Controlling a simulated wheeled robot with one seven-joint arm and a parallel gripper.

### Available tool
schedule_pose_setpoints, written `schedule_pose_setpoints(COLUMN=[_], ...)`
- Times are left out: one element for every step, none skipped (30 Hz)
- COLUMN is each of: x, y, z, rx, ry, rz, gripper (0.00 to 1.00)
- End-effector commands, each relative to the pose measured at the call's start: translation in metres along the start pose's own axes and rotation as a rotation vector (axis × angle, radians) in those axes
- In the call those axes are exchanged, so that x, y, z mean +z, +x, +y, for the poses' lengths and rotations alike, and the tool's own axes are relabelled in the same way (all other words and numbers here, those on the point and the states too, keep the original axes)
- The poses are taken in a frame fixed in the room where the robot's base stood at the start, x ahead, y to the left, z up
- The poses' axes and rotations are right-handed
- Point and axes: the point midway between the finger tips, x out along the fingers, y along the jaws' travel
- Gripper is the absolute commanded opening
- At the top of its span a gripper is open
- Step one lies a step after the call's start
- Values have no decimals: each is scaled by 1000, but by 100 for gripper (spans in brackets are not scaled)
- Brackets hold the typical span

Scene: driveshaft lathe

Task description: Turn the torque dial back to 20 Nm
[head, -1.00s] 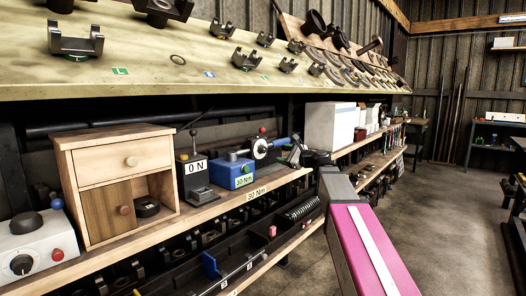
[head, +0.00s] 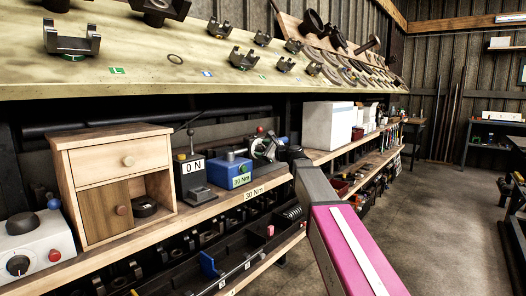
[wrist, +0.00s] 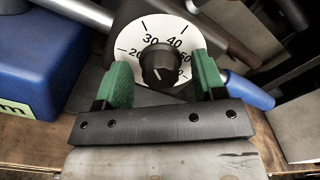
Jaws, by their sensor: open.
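The torque dial has a white face (head: 262,148) on the middle shelf, partly hidden behind my arm's dark end in the head view. In the wrist view its face (wrist: 162,27) shows 20, 30, 40 and a partly hidden 50, around a black knob (wrist: 158,64). My gripper (wrist: 162,72) is open, with one green finger on each side of the knob. I cannot tell whether either finger touches it.
A blue box (head: 234,171) labelled 30 Nm sits left of the dial; its side (wrist: 35,70) is close in the wrist view. A lever box (head: 191,178) and wooden cabinet (head: 108,160) stand further left. A white box (head: 327,125) is on the right.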

Motion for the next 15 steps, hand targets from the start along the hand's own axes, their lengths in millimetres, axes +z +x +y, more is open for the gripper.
schedule_pose_setpoints(x=[0, 0, 0, 0, 0, 0, 0, 0, 0, 0, 0, 0, 0, 0, 0], y=[0, 0, 0, 0, 0, 0, 0, 0, 0, 0, 0, 0, 0, 0, 0], z=[0, 0, 0, 0, 0, 0, 0, 0, 0, 0, 0, 0, 0, 0, 0], rx=[0, 0, 0, 0, 0, 0, 0, 0, 0, 0, 0, 0, 0, 0, 0], ry=[0, 0, 0, 0, 0, 0, 0, 0, 0, 0, 0, 0, 0, -1, -3], rz=[0, 0, 0, 0, 0, 0, 0, 0, 0, 0, 0, 0, 0, 0, 0], gripper=[63, 63, 63, 63, 60, 47, 37, 28, 15, 14, 14, 14, 14, 14, 14])
